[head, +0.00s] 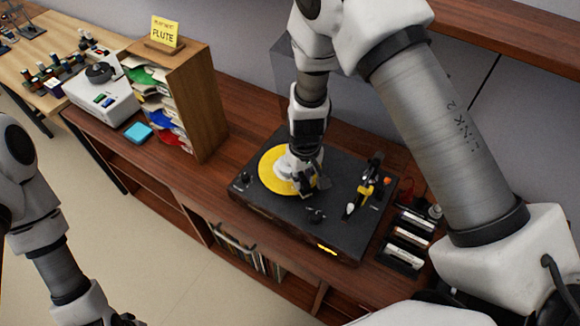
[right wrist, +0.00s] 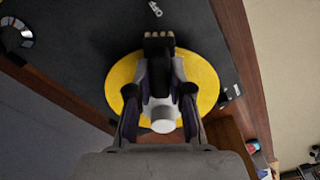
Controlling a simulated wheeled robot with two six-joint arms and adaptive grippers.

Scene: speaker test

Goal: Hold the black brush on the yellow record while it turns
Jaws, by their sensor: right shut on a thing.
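The yellow record (head: 269,178) lies on the black turntable (head: 275,212) in the head view. It also fills the middle of the right wrist view (right wrist: 205,82). My right gripper (head: 306,178) is over the record, shut on the black brush (right wrist: 159,42). The brush is mostly hidden by the fingers in the head view. In the right wrist view its dark end is above the record's upper edge; I cannot tell whether it touches the surface. A white round piece (right wrist: 163,118) shows between the fingers. My left gripper (head: 122,319) is barely in view at the bottom edge.
The yellow-and-black tonearm (head: 362,192) stands right of the record. A rack of dark and white items (head: 405,243) is right of the turntable. A wooden paper sorter (head: 193,100) and blue pad (head: 138,132) are left. Cabinet top between sorter and turntable is clear.

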